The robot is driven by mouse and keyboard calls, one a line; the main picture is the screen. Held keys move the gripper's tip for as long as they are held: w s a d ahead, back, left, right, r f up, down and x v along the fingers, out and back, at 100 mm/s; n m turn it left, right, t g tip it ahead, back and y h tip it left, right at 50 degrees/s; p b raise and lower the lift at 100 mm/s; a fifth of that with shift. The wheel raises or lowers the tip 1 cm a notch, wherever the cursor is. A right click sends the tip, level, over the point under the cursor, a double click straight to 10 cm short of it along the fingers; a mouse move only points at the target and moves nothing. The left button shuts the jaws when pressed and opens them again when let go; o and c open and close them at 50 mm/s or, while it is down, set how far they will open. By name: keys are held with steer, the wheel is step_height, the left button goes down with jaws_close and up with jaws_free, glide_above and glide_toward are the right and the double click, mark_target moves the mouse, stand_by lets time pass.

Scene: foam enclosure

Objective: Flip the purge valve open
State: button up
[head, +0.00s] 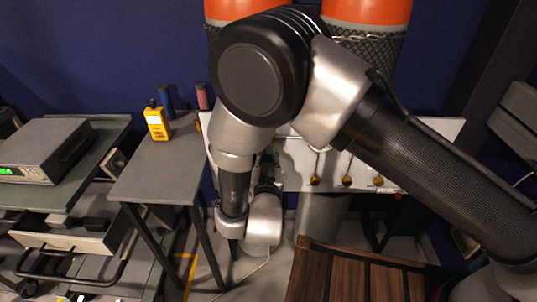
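A white panel (433,134) stands behind my arm, below two orange-topped cylinders. Several small levers with brownish-yellow round ends show along its lower part: a left one (316,181), a middle one (348,181) and a right one (378,181). I cannot tell which, if any, is the purge valve; no label is readable. My gripper (267,165) seems to be the dark part above my wrist, in front of the panel and left of the levers. It is small and partly hidden by my arm, so its fingers are not clear. I see nothing held in it.
A cart (75,190) with a grey instrument (45,150) stands further left. A brown slatted wooden piece (345,275) is at the front.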

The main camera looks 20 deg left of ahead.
jaws_close()
steer(key=n, duration=0.3)
steer(key=d+n, duration=0.1)
steer(key=n, duration=0.2)
steer(key=d+r+n, duration=0.1)
steer(key=n, duration=0.2)
steer(key=shift+w, duration=0.25)
steer(key=n, duration=0.3)
steer(key=r+n, duration=0.1)
steer(key=shift+d+n, duration=0.3)
steer(key=shift+n, duration=0.1)
steer(key=shift+w+r+n, duration=0.1)
steer(key=shift+r+n, duration=0.15)
steer(key=shift+n, duration=0.7)
steer(key=shift+r+n, duration=0.25)
steer(key=shift+n, duration=1)
